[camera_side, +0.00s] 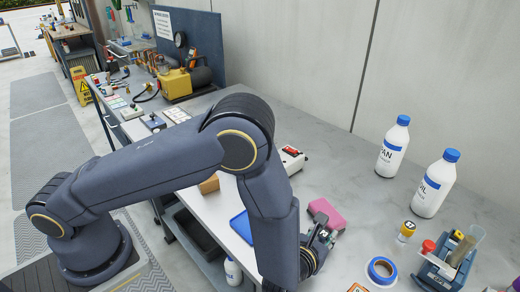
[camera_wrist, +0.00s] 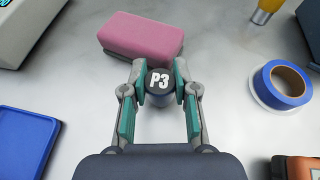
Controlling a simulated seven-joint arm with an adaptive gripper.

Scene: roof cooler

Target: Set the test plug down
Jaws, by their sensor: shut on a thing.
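I cannot tell whether the plug's underside touches the bench.
A pink block (camera_wrist: 143,36) lies just beyond the plug. Blue tape (camera_wrist: 285,84) is to the right, a blue tray (camera_wrist: 25,142) to the left. Two white bottles (camera_side: 393,148) (camera_side: 436,184) stand farther back. The grey bench (camera_wrist: 225,100) is bare between plug and tape.

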